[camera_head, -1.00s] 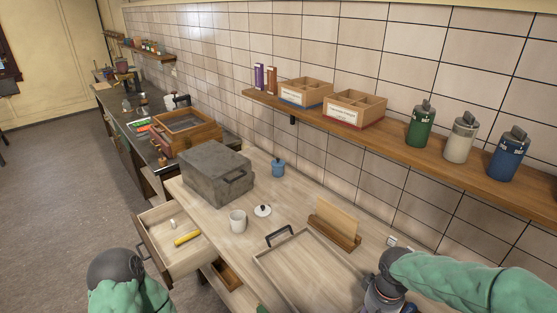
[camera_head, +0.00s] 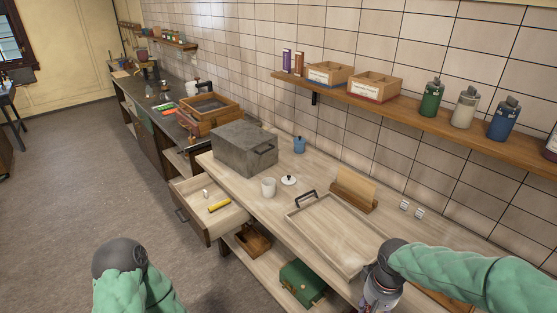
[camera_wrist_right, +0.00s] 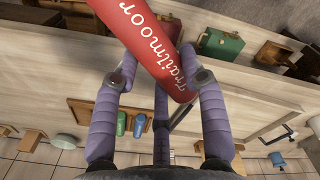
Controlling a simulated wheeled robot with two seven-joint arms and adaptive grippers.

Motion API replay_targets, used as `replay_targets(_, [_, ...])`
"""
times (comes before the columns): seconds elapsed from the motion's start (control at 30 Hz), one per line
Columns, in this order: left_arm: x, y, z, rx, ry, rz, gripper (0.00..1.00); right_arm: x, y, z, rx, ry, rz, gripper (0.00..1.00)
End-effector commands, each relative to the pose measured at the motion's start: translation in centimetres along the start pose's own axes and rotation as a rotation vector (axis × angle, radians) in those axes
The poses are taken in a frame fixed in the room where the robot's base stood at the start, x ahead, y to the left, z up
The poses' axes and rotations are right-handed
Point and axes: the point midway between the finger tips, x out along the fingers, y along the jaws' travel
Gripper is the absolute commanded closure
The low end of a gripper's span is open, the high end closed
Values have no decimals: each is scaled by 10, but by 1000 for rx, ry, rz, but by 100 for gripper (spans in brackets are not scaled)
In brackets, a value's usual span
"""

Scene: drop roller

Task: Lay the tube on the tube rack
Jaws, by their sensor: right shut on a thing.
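In the right wrist view, my right gripper (camera_wrist_right: 160,80) is shut on a red tube (camera_wrist_right: 150,40) with white lettering. The tube slants between its purple fingers above the bench. My left gripper is out of view.
A shallow tray (camera_head: 335,232) with a black handle lies on the bench. An open drawer (camera_head: 205,215) juts out. A green case (camera_head: 302,283) sits below.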

Motion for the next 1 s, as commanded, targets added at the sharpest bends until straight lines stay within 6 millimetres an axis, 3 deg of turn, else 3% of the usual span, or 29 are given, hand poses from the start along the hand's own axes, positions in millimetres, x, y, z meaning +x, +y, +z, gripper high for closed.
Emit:
replay_targets(0.37, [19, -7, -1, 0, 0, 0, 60, 48, -22, -24, -27, -3, 3, 97])
replay_targets(0.7, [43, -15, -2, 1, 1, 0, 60, 117, -59, -53, -65, -4, 1, 97])
replay_targets(1.0, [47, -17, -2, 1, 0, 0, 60, 134, -70, -60, -74, -1, 0, 97])
